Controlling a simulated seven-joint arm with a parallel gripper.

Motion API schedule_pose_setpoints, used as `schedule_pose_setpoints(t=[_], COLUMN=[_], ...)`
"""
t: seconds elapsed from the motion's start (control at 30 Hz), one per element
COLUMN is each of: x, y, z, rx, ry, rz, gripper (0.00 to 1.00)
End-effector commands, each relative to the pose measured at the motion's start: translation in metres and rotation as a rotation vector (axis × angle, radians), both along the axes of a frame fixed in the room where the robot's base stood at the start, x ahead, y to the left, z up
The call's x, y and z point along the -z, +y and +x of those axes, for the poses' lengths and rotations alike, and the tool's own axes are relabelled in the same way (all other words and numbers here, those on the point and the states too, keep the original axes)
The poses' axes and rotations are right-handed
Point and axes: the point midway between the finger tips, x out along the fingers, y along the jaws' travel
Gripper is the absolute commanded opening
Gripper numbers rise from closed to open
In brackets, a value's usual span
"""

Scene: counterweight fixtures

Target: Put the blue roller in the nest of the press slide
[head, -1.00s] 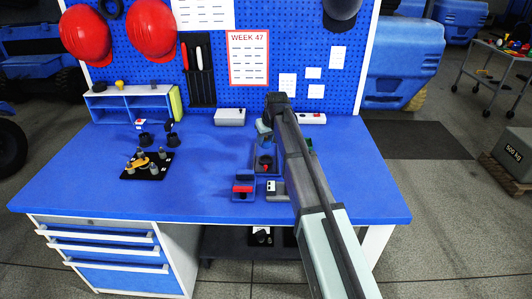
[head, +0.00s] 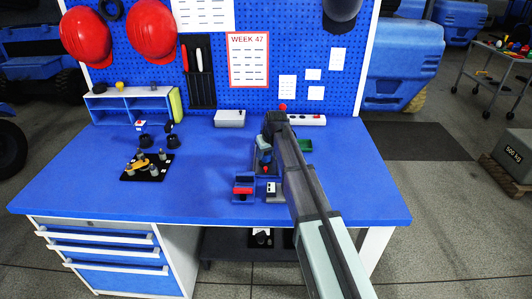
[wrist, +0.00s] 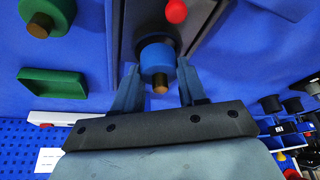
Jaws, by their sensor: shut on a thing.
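My gripper (wrist: 157,68) is shut on the blue roller (wrist: 158,60), with one finger at each side of it. A copper-coloured pin end (wrist: 160,88) sticks out of the roller toward the camera. The roller is over the dark press fixture (wrist: 134,22), in line with a dark round part that it mostly covers. I cannot tell whether the two touch. A red knob (wrist: 176,11) is just beyond. In the head view my gripper (head: 264,152) is low over the fixture at the right of the bench, and my arm hides part of it.
In the head view a red-topped blue block (head: 243,188) stands in front of the fixture. A black plate with several pegs (head: 148,168) is left. The middle is clear.

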Motion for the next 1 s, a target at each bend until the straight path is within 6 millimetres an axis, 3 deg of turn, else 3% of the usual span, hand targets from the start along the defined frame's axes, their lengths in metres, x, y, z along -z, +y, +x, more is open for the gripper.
schedule_pose_setpoints(t=[0.43,0.47,0.5,0.7,1.0], x=[0.0079,0.0080,0.0081,0.0083,0.0077], y=[0.0001,0.0000,0.0000,-0.0002,0.0002], z=[0.0001,0.0000,0.0000,-0.0001,-0.0002], rx=[0.000,0.000,0.000,0.000,0.000], ry=[-0.001,-0.001,0.000,0.000,0.000], rz=[0.000,0.000,0.000,0.000,0.001], gripper=[0.08,0.44,0.48,0.67,0.67])
